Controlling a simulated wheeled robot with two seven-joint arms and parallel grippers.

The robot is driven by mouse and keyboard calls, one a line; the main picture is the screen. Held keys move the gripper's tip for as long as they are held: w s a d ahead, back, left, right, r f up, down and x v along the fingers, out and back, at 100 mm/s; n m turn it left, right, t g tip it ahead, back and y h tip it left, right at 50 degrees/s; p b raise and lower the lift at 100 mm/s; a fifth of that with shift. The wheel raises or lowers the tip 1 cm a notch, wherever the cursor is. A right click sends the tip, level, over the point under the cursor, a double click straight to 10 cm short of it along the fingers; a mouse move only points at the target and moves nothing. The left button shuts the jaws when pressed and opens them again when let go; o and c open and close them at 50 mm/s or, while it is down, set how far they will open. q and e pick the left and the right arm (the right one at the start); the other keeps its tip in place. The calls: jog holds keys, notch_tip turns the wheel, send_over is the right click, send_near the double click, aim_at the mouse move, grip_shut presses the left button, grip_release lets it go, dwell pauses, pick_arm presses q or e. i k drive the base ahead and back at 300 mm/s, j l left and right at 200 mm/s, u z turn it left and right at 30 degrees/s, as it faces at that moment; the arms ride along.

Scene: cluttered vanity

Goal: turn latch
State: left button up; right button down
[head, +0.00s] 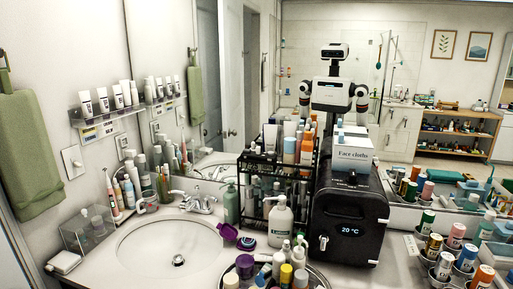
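A black box-shaped cooler (348,218) with a "20 °C" display stands on the counter right of the middle. A small white latch (323,243) sits upright on the left part of its front. The door looks closed against the body. A box of face cloths (353,150) rests on top of it. Neither of my grippers shows directly. My reflection stands in the mirror behind the cooler, too small to tell the gripper state.
A white pump bottle (280,222) and a black rack (262,190) full of bottles stand left of the cooler. A round tray with several bottles is in front. Cans in holders (442,265) stand to the right. The sink (168,246) is at left.

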aim_at(324, 238)
jog(key=l+u, duration=0.2)
jog(key=l, duration=1.25)
